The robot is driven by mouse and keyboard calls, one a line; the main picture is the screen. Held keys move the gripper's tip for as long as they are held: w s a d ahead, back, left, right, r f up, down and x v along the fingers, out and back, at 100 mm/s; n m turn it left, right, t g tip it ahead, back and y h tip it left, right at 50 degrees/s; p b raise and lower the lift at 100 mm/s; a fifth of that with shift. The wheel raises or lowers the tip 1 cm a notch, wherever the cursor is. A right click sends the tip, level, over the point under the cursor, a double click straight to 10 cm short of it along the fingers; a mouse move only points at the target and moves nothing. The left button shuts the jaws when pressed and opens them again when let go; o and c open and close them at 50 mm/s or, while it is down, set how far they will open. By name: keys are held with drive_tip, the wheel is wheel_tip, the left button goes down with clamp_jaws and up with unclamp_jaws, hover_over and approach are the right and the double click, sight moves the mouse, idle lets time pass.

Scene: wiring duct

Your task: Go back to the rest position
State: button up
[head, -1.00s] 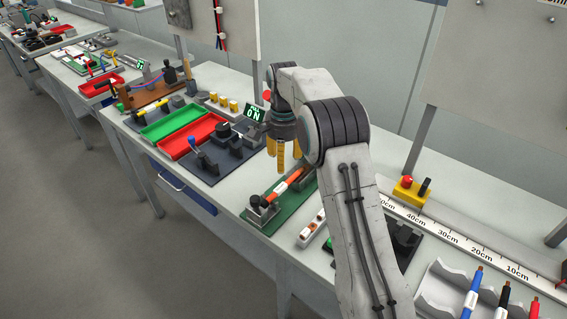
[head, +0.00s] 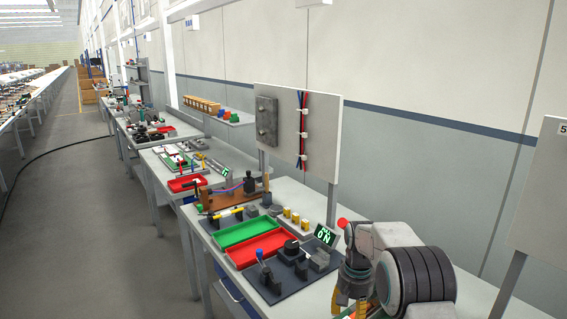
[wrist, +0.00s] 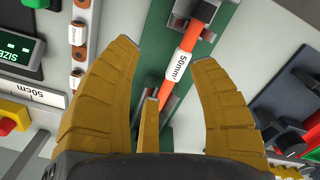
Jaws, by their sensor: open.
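My gripper (head: 352,306) is at the lower right of the head view, over the workbench, with its yellow fingertips partly cut off by the frame's bottom edge. In the wrist view my gripper (wrist: 150,85) shows its yellow fingers spread wide with nothing held between them. Beyond the fingers lies an orange cable (wrist: 199,33) with a white 50 mm² label, resting in grey holders on a green base plate (wrist: 222,50). The fingers are apart from the cable.
A green tray (head: 243,232), a red tray (head: 262,250) and a dark switch plate (head: 283,284) stand on the bench left of my gripper. An upright board (head: 325,137) with cables rises behind. A yellow box with a red button (wrist: 10,122) shows in the wrist view.

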drive_tip(key=s+r+n, duration=0.2)
drive_tip(key=s+r, duration=0.2)
drive_tip(key=s, duration=1)
drive_tip(key=s+r+n, duration=0.2)
drive_tip(key=s+r, duration=0.2)
drive_tip(key=s, duration=1)
drive_tip(key=s+r+t, duration=0.4)
drive_tip(key=r, duration=0.2)
drive_tip(key=shift+s+r+t, duration=0.25)
drive_tip(key=shift+r+t, duration=0.15)
drive_tip(key=shift+c, duration=0.5)
